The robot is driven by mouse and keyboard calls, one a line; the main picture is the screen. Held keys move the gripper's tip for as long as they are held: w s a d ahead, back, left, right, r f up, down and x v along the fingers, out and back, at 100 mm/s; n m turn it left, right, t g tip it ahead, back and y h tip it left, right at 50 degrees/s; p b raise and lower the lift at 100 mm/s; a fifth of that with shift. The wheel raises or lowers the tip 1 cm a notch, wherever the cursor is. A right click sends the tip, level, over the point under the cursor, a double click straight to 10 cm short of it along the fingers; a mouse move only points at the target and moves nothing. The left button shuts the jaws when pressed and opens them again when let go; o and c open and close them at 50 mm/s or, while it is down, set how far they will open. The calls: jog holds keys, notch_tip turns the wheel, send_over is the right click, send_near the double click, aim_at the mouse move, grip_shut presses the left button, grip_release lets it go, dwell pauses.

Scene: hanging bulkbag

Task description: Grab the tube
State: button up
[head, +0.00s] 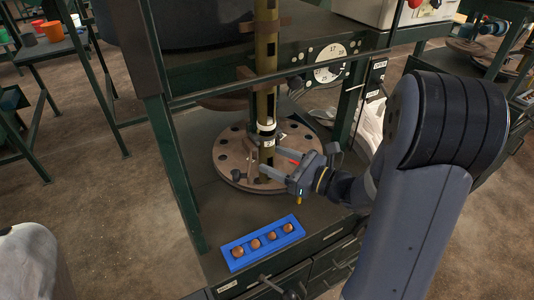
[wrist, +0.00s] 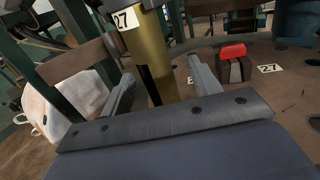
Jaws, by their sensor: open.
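The tube (head: 267,60) is a tall brass-coloured upright pipe with dark slots, standing over a round brown flange plate (head: 228,160) in the head view. A dark and white band with a number label circles its lower part. In the wrist view the tube (wrist: 158,50) stands upright between the two fingers, with a label reading 27 beside its top. My gripper (head: 268,160) is open at the tube's lower part, below the band. In the wrist view my gripper (wrist: 160,70) has a finger on each side of the tube; contact cannot be told.
A blue tray (head: 233,263) with several round brown pieces lies at the bench's front. A red-topped block (wrist: 233,60) sits on the plate right of the fingers. Green frame posts (head: 172,165) and a crossbar surround the tube. A white sack (wrist: 70,90) hangs at left in the wrist view.

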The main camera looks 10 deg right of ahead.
aim_at(261, 155)
jog(key=x, duration=0.3)
jog(key=shift+s+a+r, duration=0.1)
jog(key=shift+a+r, duration=0.15)
jog(key=shift+a, duration=0.1)
jog(key=shift+w+a, duration=0.45)
jog(key=shift+a, duration=0.05)
jog(key=c, duration=1.2)
